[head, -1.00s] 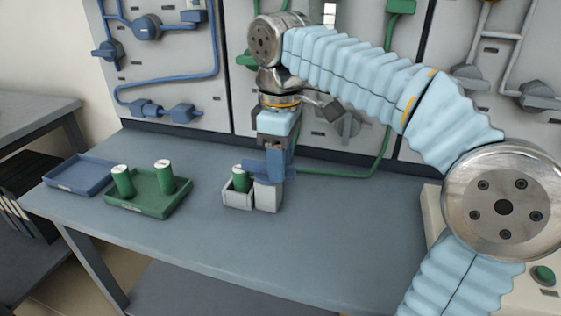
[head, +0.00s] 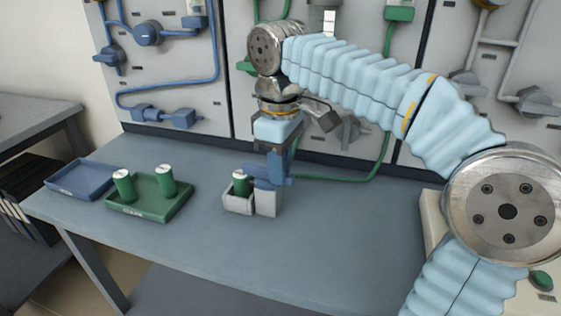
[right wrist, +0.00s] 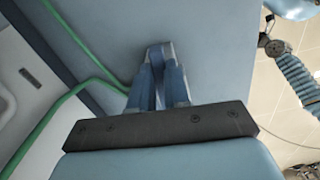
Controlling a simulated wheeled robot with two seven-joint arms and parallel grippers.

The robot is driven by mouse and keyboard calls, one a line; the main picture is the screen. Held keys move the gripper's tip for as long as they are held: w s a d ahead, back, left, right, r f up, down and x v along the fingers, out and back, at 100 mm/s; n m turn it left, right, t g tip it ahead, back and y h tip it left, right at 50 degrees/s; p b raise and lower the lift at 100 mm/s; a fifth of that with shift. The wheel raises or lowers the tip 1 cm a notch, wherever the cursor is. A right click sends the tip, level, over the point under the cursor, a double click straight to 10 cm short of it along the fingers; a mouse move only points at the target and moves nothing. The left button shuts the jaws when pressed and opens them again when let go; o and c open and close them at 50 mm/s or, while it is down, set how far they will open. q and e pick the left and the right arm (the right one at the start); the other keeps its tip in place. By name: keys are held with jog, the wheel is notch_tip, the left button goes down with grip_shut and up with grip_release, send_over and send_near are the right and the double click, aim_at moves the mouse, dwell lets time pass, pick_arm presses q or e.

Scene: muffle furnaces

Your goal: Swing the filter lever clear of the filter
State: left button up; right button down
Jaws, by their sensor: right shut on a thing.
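The filter (head: 242,184) is a green cylinder with a white top, upright in a small light-grey open holder (head: 238,204) on the bench. A grey block (head: 267,203) stands directly to its right. The blue filter lever (head: 264,172) sits above this block, and its left end reaches close to the filter's upper right side. The filter's top shows; I cannot tell if the lever still overlaps its edge. My right gripper (head: 281,164) points down and is shut on the lever. Its fingers also show in the right wrist view (right wrist: 160,75). My left gripper is not seen.
A green tray (head: 128,210) with two green-and-white cylinders and a blue tray (head: 65,190) are on the left of the bench. Panels with pipes and valves rise behind. A green pipe (head: 345,179) runs behind my gripper. The front bench is clear.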

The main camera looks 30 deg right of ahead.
aim_at(264, 185)
jog(key=m, duration=0.1)
jog(key=m+p, duration=0.1)
jog(key=shift+s+a+r+m, duration=0.15)
jog(key=shift+a+m, duration=0.1)
jog(key=shift+m, duration=0.05)
jog(key=m+p, duration=0.1)
jog(key=m, duration=0.1)
jog(key=shift+s+a+m+p, duration=0.1)
jog(key=shift+a+m+p, duration=0.2)
jog(key=shift+m+p, duration=0.1)
jog(key=m+p, duration=0.1)
jog(key=m, duration=0.1)
jog(key=a+m+p, duration=0.1)
jog(key=m, duration=0.5)
jog(key=shift+w+a, duration=0.25)
jog(key=shift+a, duration=0.05)
jog(key=shift+w+a+m, duration=0.1)
jog(key=shift+a+m, duration=0.05)
jog(key=shift+m, duration=0.6)
jog(key=shift+w+a+m, duration=0.1)
jog(key=shift+m, duration=0.95)
jog(key=c, duration=1.1)
grip_release()
